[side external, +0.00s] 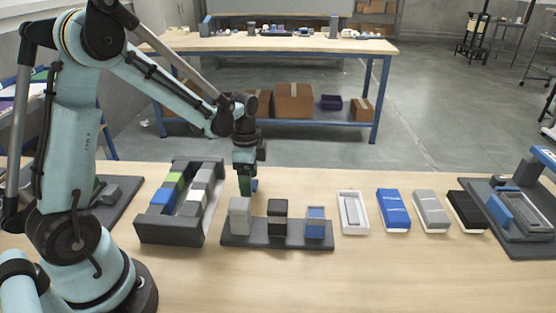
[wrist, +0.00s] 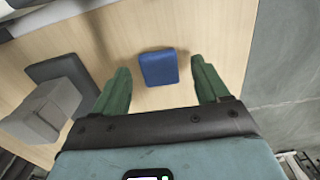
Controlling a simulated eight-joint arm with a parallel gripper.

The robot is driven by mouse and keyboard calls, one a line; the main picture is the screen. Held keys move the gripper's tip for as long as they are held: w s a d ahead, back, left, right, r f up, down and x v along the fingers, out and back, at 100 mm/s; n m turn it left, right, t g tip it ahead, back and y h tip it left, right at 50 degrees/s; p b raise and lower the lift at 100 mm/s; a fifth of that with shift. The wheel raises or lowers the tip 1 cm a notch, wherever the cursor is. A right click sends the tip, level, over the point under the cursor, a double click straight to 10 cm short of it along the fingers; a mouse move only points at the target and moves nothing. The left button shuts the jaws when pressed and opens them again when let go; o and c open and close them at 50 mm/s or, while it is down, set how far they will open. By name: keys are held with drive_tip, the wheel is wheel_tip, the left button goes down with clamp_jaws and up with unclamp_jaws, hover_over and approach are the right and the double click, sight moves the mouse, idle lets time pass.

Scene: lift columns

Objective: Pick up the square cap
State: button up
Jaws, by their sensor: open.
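A small blue square cap (wrist: 159,68) lies on the wooden table, seen between the fingertips in the wrist view. In the side view my gripper (side external: 246,188) points down just behind the dark base, and a bit of blue (side external: 254,184) shows beside its green fingers, partly hidden. In the wrist view my gripper (wrist: 161,72) is open, with one green finger on each side of the cap and clear gaps to both. I cannot tell the exact height of the fingertips over the table.
A dark base (side external: 277,241) in front bears a grey block (side external: 240,215), a black block (side external: 277,217) and a lower blue block (side external: 316,222). A dark rack (side external: 170,232) stands left. A white tray (side external: 342,228) and several boxes sit right. Table behind them is clear.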

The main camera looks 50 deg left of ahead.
drive_tip(key=shift+f, duration=0.25)
drive_tip(key=shift+c, duration=0.4)
drive_tip(key=c, duration=1)
drive_tip(key=shift+r, duration=0.15)
drive_tip(key=shift+c, duration=0.2)
